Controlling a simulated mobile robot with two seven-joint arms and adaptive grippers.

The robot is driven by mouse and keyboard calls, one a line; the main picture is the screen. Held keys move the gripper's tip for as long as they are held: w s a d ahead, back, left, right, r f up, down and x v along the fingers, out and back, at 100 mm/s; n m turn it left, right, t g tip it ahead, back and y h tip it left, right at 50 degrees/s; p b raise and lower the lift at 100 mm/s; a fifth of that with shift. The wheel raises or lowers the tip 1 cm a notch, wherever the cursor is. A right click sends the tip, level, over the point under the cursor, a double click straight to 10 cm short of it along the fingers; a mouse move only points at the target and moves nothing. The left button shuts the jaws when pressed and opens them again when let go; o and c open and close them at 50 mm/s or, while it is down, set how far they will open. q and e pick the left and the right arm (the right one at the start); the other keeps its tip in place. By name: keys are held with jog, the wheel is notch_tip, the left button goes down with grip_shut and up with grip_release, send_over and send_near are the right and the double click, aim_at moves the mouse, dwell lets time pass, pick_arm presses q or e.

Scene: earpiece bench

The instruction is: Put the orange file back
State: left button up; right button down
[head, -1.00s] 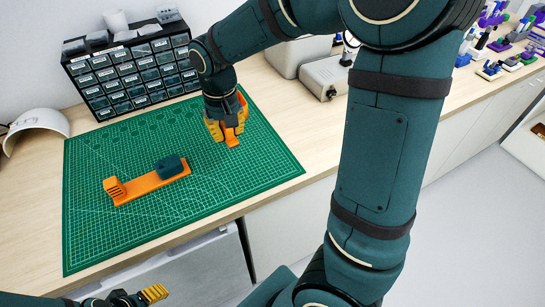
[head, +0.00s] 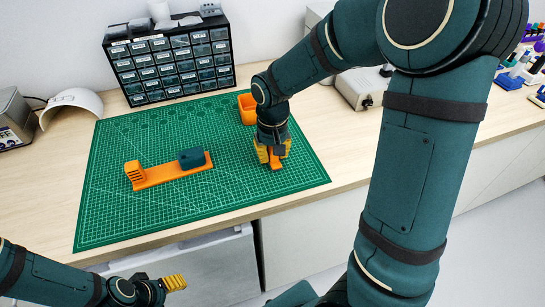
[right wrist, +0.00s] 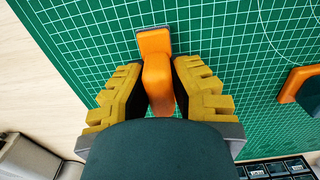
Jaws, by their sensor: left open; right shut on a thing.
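My right gripper (head: 272,160) is low over the right part of the green mat. It is shut on an orange piece (right wrist: 157,75), likely the orange file, which also shows between the fingers in the head view (head: 274,163). In the right wrist view the piece has a grey strip (right wrist: 152,28) at its far end; whether it touches the mat is unclear. An orange open-topped box (head: 246,108) stands behind this gripper. An orange stand (head: 160,176) with a slotted upright and a dark block (head: 192,158) lies left of it. My left gripper (head: 172,283) is open and empty at lower left.
The green cutting mat (head: 120,215) has free room in front of the stand. A drawer cabinet (head: 170,62) stands behind the mat. A grey machine (head: 362,88) is at back right, a white curved shell (head: 72,106) at left. The bench's front edge is close by.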

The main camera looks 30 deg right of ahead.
jog(key=shift+f, duration=0.3)
jog(key=shift+f, duration=0.15)
jog(key=c, duration=1)
grip_release()
notch_tip(320, 180, up, 12)
jog(key=p, duration=0.3)
jog(key=shift+s, duration=0.15)
